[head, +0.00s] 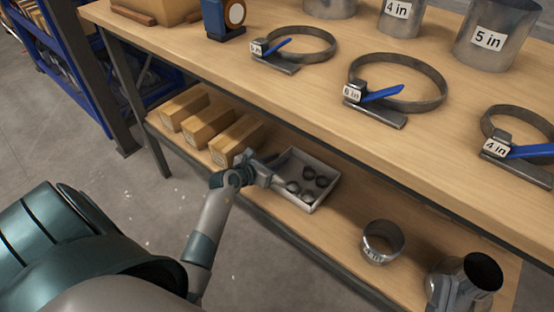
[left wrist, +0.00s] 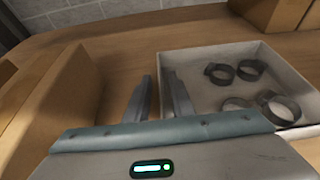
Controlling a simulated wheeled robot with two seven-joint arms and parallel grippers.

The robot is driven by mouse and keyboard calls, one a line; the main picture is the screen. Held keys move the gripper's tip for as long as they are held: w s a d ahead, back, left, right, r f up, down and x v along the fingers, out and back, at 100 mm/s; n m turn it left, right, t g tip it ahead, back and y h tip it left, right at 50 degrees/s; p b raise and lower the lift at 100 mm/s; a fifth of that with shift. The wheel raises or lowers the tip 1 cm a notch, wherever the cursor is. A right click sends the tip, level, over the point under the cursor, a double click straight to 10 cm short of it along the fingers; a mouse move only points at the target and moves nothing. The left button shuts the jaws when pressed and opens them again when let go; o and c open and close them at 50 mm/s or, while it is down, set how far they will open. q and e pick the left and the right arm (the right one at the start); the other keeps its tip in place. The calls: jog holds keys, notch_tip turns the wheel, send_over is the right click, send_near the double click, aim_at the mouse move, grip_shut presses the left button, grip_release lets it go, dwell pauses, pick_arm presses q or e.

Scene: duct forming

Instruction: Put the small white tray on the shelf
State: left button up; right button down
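The small white tray (head: 318,196) sits on the lower wooden shelf (head: 345,222) under the table, with several dark ring clamps inside. It also shows in the left wrist view (left wrist: 215,58). My left gripper (head: 268,168) is at the tray's left side. In the left wrist view its two fingers (left wrist: 160,98) stand apart on either side of the tray's near-left wall, one outside and one over the inside. A narrow gap shows between the fingers; contact with the wall is not clear.
Several cardboard boxes (head: 208,126) stand on the shelf left of the tray. A metal duct collar (head: 382,243) and another duct piece (head: 465,283) stand to the right. The tabletop (head: 330,85) overhangs the shelf and carries clamps and labelled ducts.

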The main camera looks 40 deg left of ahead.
pick_arm(q)
jog(key=shift+r, duration=0.1)
